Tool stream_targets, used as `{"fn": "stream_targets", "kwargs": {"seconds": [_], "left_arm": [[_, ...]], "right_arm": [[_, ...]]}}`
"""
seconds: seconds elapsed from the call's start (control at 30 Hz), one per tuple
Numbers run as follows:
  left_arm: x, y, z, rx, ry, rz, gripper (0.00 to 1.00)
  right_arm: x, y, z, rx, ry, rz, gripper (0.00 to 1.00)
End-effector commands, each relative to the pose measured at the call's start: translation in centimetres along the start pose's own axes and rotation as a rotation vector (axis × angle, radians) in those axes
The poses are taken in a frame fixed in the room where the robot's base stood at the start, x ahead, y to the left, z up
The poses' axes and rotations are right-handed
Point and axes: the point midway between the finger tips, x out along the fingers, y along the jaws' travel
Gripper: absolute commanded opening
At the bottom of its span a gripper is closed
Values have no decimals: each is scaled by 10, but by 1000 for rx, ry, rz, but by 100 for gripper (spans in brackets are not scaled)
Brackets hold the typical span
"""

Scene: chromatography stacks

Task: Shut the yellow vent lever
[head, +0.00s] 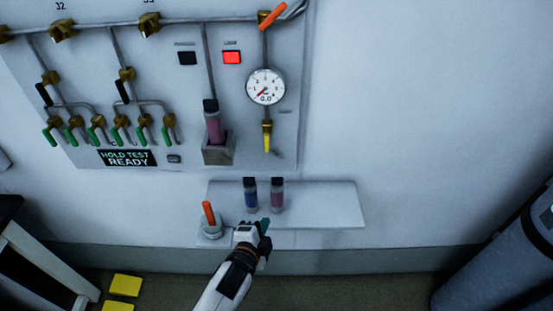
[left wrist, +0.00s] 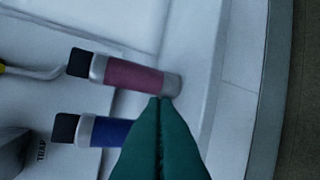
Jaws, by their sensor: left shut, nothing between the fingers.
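The yellow vent lever (head: 267,142) is on the wall panel below the round gauge (head: 265,87), on a brass valve. It points straight down, in line with its pipe. My left gripper (head: 264,226) is well below the lever, in front of the small shelf, and does not touch it. Its green fingers (left wrist: 160,125) are shut with nothing between them. In the left wrist view they are near the purple-red cartridge and the blue one. A bit of yellow at that view's left edge may be the lever's tip. My right gripper is not in view.
A blue cartridge (head: 250,195) and a purple-red cartridge (head: 277,195) stand on the shelf (head: 335,203). Another cartridge (head: 213,125) sits in a holder left of the lever. An orange lever (head: 208,212) stands left of my gripper. The wall right of the panel is clear.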

Motion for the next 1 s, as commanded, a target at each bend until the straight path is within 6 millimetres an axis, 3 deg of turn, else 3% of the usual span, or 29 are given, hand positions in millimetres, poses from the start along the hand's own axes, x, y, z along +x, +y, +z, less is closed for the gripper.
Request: {"fn": "stream_targets", "kwargs": {"seconds": [0.03,0.1,0.2,0.3,0.43,0.77,1.0], "left_arm": [[-4,32,17,65,-29,74,0],[-14,70,36,151,-53,160,0],[-29,111,56,243,-70,256,0],[-40,134,67,297,-74,313,0],[-47,145,72,324,-76,341,0],[-46,146,72,323,-76,341,0],[-21,156,76,321,-76,342,0]], "right_arm": [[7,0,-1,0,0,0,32],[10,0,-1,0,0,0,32],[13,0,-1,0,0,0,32],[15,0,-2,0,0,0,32],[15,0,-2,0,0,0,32],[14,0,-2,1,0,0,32],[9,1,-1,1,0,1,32]]}}
